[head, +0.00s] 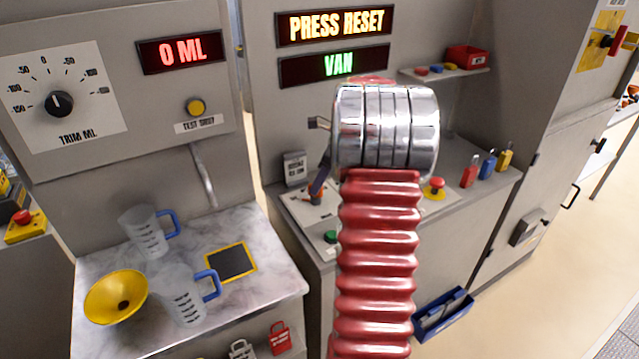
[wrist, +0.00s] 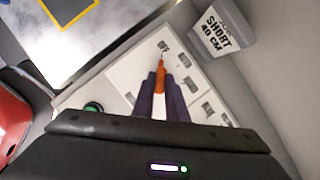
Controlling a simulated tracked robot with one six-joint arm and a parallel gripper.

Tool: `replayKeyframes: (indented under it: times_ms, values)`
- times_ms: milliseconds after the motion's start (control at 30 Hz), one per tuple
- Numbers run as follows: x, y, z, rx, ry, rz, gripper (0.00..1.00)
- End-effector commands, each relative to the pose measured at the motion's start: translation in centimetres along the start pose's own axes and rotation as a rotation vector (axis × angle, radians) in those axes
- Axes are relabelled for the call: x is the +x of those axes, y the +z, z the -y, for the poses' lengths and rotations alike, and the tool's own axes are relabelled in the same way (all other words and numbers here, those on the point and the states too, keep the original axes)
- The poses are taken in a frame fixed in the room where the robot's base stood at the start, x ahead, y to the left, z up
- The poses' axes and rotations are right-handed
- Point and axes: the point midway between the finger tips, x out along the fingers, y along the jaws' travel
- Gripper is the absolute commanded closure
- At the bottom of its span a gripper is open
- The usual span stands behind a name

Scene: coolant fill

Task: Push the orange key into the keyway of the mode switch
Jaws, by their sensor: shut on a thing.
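In the wrist view my gripper (wrist: 161,92) is shut on the orange key (wrist: 160,78), which sticks out forward between its two dark purple fingers. The key's thin tip points at the white plate (wrist: 124,68) with several small dark markings, close to one marking near its upper edge. I cannot tell which marking is the keyway, or whether the tip touches the plate. In the head view my gripper (head: 319,184) is partly hidden behind my arm, over the white plate (head: 297,204) on the grey bench. The key is too small there to judge its depth.
A small sign (wrist: 222,30) stands beside the plate, close to the right of the key. A green button (head: 330,237) lies in front of the plate. Jugs and a yellow funnel (head: 116,297) occupy the left counter.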

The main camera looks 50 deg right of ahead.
Motion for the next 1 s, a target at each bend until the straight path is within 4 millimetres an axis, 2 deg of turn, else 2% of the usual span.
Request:
replayKeyframes:
  times_ms: [133, 167, 333, 833, 867, 1000]
  values:
    - [-0.01, 0.01, 0.0, 0.0, 0.0, 0.0, 1.0]
    - [-0.01, 0.02, 0.0, 0.0, 0.0, 0.0, 0.89]
    - [-0.01, 0.02, 0.0, 0.0, 0.0, 0.0, 1.0]
    - [0.12, -0.04, -0.01, 0.0, 0.0, 0.0, 1.0]
    - [0.13, -0.04, -0.01, 0.0, 0.0, 0.0, 0.87]
    - [0.12, -0.04, -0.01, 0.0, 0.0, 0.0, 0.77]
